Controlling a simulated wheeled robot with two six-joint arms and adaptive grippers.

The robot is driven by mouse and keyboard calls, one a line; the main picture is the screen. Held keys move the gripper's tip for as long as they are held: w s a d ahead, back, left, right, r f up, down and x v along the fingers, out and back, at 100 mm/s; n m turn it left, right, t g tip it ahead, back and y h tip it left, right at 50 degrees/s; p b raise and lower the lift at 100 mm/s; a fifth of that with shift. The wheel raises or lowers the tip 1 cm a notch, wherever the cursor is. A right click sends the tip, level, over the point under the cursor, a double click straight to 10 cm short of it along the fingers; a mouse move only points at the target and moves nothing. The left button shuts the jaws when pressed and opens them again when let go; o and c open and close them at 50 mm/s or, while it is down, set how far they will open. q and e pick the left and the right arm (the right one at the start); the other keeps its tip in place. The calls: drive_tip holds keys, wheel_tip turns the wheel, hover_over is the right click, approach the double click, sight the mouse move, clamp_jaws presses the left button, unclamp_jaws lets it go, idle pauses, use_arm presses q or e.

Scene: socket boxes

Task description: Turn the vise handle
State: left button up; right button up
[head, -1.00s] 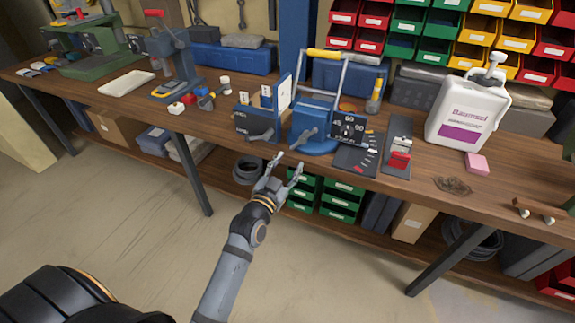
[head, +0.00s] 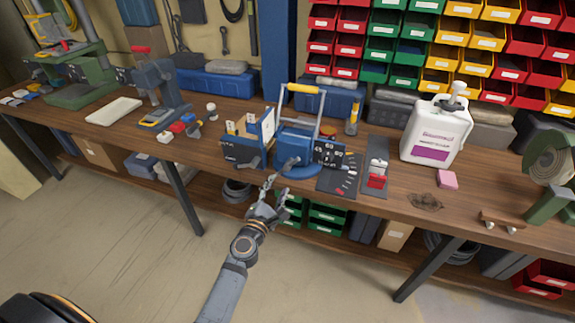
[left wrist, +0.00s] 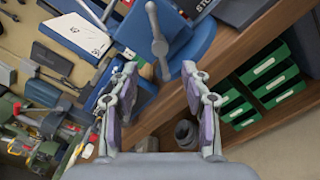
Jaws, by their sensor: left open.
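A blue vise-like device (head: 296,143) stands near the front edge of the workbench, with a yellow-topped grey frame and a dark dial panel. A grey bar handle (head: 289,164) sits low on its front. The handle also shows in the left wrist view (left wrist: 158,42), on the blue body ahead of the fingers. My left gripper (head: 276,188) is open and empty, just in front of and below the handle at the bench edge. In the left wrist view its fingertips (left wrist: 159,70) straddle the handle's lower end in the picture; contact cannot be told. My right gripper is not in view.
A blue box with a white panel (head: 240,150) stands left of the device. A dark plate with a red switch (head: 376,180) and a white jug (head: 436,130) stand to the right. Green drawers (head: 326,217) sit below the bench edge.

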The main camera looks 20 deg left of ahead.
sight(287, 169)
use_arm(q)
drive_tip(key=w, duration=1)
drive_tip(key=shift+w+d, duration=0.1)
drive_tip(key=shift+d, duration=0.1)
drive_tip(key=shift+c, duration=0.3)
clamp_jaws()
